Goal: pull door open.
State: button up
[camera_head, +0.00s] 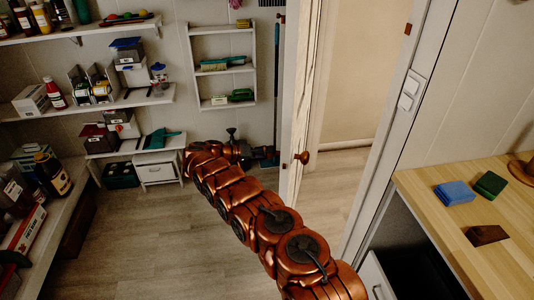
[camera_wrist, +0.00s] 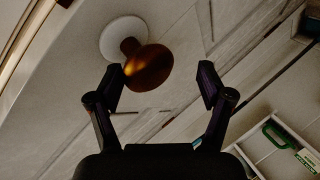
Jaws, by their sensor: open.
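The door (camera_head: 298,90) is white and shows nearly edge-on in the head view, standing ajar beside a doorway. A round copper knob (camera_head: 303,157) sticks out near its free edge. In the wrist view the knob (camera_wrist: 148,66) sits on a round white plate (camera_wrist: 120,38) on the pale door surface (camera_wrist: 65,75). My gripper (camera_wrist: 160,80) is open, with its dark fingers spread. The knob appears beyond the fingertips, closer to the left finger; I cannot tell whether it touches.
Shelves with bottles and boxes (camera_head: 145,97) line the left and back walls. A small wall shelf (camera_head: 223,65) holds brushes. A wooden counter (camera_head: 480,215) with blue and green sponges is at right. The floor (camera_head: 140,240) left of my arm is clear.

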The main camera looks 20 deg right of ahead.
jog(key=v, duration=0.6)
jog(key=shift+a, duration=0.3)
jog(key=shift+r, duration=0.1)
jog(key=shift+c, duration=0.4)
